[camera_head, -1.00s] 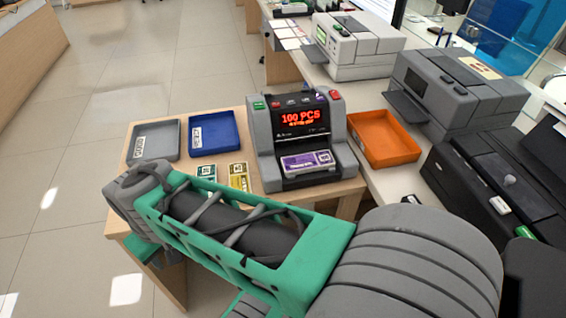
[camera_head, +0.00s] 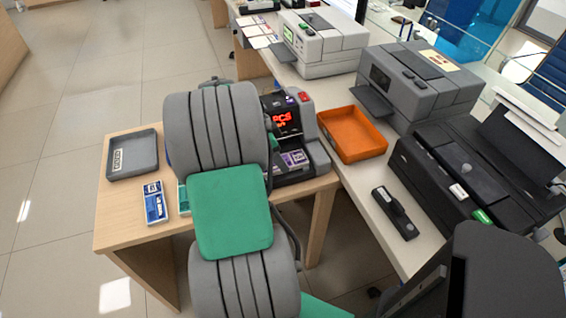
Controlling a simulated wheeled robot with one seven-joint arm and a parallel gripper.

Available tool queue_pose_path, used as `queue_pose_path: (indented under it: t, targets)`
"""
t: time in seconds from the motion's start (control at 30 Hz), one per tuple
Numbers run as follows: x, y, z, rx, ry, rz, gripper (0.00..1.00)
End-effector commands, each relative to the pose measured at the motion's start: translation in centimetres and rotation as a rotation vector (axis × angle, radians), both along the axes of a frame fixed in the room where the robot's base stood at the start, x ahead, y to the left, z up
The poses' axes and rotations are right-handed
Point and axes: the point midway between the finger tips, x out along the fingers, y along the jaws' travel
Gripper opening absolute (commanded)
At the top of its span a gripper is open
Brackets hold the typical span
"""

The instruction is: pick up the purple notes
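The purple notes (camera_head: 296,159) lie in the front slot of the grey note counter (camera_head: 313,137). Only their right part shows; my arm covers the left part. The counter's red display is also partly covered. My raised grey and green arm stands in front of the counter's left side. My gripper cannot be made out; it is hidden behind the arm or outside the picture, so its place relative to the notes does not show.
Blue notes (camera_head: 154,203) and a sliver of green notes (camera_head: 183,197) lie on the wooden desk (camera_head: 122,222). A grey tray (camera_head: 133,172) is at its left. An orange tray (camera_head: 352,152), a black handheld device (camera_head: 396,213) and several machines occupy the white counter at right.

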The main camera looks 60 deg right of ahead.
Motion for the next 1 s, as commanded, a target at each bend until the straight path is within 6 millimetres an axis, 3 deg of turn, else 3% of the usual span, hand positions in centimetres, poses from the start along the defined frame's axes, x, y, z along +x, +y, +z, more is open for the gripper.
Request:
queue_pose_path:
  t: [0.13, 0.37, 1.0]
  targets:
    - [-0.46, -0.53, -1.61, 0.000, 0.000, 0.001, 0.65]
    - [-0.43, -0.56, -1.72, -0.001, -0.001, 0.003, 0.64]
    - [-0.41, -0.54, -1.67, -0.001, -0.001, 0.004, 0.11]
